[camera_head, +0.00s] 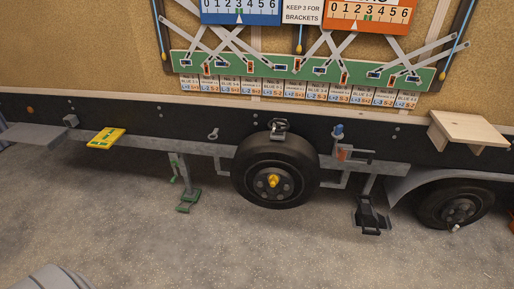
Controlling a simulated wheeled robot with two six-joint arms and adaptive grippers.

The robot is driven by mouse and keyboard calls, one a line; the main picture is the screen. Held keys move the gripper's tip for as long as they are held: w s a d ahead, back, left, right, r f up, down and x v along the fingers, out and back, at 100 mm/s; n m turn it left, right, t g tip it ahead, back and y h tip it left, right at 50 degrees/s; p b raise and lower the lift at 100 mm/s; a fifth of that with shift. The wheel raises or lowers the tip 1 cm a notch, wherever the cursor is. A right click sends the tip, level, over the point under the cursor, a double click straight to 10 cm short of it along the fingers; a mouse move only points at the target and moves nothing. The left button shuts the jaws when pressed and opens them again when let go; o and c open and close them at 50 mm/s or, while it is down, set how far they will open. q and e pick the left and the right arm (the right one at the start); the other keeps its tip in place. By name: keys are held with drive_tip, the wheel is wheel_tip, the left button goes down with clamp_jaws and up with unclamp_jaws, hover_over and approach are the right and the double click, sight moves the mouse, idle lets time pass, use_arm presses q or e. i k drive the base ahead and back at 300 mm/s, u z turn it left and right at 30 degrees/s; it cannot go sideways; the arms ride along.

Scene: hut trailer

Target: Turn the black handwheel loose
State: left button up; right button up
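I cannot pick out a black handwheel with certainty. A small black fitting (279,128) with a light bar across it sits at the top of the large black tyre (250,183) in the middle; its shape is too small to make out. The tyre's grey hub (285,184) carries a yellow knob (272,181) at its centre. A black footed support (370,217) hangs below the frame to the right, and a green one (189,198) with a green handle is to the left. Neither of my grippers shows in the view.
A yellow plate (105,137) and a grey step (37,135) project at left. A wooden shelf (470,130) stands out above the right wheel (457,208). A green board (300,68) with levers is on the wall. The grey floor (240,245) in front is mostly clear.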

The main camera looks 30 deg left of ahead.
sight(277, 130)
drive_tip(key=z, duration=0.9)
drive_tip(key=i, duration=1.15)
drive_tip(key=u, duration=0.8)
drive_tip(key=i, duration=0.75)
drive_tip(key=u, duration=0.7)
